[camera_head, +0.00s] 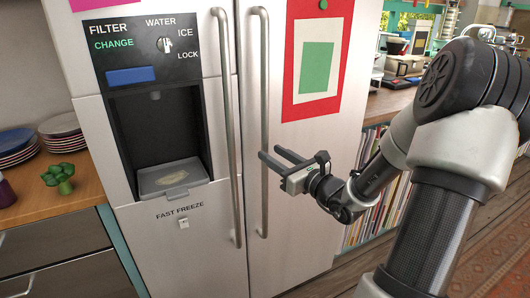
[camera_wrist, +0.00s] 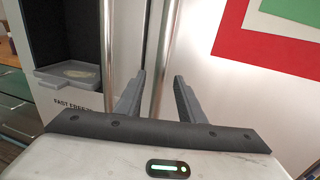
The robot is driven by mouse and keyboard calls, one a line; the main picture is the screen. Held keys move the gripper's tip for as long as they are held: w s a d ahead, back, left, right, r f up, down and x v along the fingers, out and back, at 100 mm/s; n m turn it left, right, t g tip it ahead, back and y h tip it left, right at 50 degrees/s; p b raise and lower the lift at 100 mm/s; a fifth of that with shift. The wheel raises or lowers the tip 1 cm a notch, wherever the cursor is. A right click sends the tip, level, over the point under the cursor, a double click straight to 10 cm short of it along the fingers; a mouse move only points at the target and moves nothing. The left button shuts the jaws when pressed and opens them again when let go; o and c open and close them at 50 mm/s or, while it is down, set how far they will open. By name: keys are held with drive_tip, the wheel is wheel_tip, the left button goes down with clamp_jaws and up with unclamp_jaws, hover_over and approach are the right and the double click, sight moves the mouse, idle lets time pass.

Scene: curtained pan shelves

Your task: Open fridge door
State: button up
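The fridge is white with two doors. The left door (camera_head: 185,250) carries a water and ice dispenser, and the right door (camera_head: 310,210) has a red-framed green picture. Both doors look shut. Two long metal handles stand side by side, the left handle (camera_head: 226,110) and the right handle (camera_head: 264,80). My gripper (camera_head: 270,151) is open at the right handle, below its middle. In the wrist view, the right handle (camera_wrist: 166,40) runs between the spread fingers of my gripper (camera_wrist: 159,76), with gaps on both sides. I cannot tell whether either finger touches it.
A wooden counter (camera_head: 50,200) with stacked plates (camera_head: 62,132) and a green ornament (camera_head: 59,179) is left of the fridge. A counter with a coffee maker (camera_head: 395,50) and a row of books (camera_head: 370,215) stands at right. Floor is open at the lower right.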

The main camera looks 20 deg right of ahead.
sight(267, 150)
drive_tip(key=shift+x, duration=2.3)
drive_tip(key=shift+c, duration=0.2)
clamp_jaws()
